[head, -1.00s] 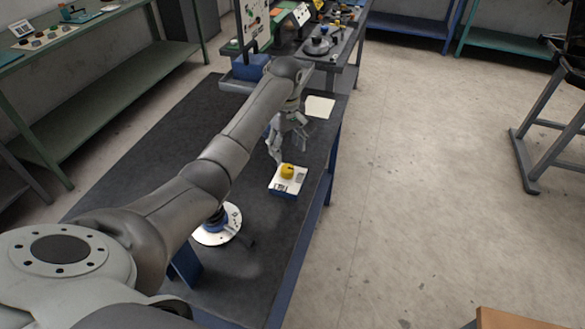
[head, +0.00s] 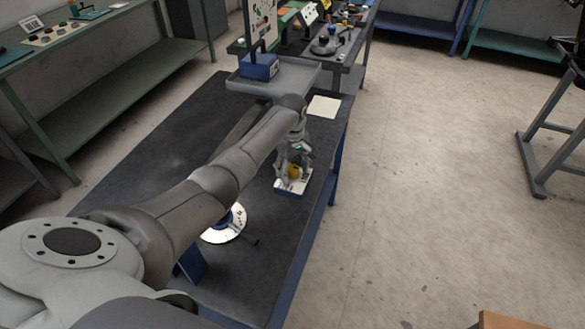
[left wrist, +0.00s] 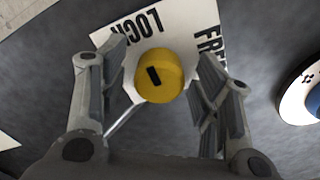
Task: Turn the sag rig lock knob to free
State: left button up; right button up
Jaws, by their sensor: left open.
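The yellow lock knob (left wrist: 159,75) sits on a white plate (left wrist: 117,25) lettered "LOCK" and "FREE" in the left wrist view. A short black mark is on the knob's top. In the head view the knob (head: 294,172) stands on a small box with a white top and blue sides (head: 292,189) on the dark bench. My left gripper (left wrist: 162,88) is open, with one finger on each side of the knob and gaps visible in the left wrist view. In the head view the left gripper (head: 293,168) is directly over the box and partly hides the knob. My right gripper is not in view.
A round white dial plate with a blue hub (head: 229,226) stands on the bench nearer to me, beneath my arm. A pale sheet (head: 324,106) lies beyond the box. A grey tray (head: 300,78) with a blue block is at the bench's far end.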

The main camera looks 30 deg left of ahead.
pick_arm(q)
jog(key=c, duration=1)
jog(key=shift+c, duration=0.2)
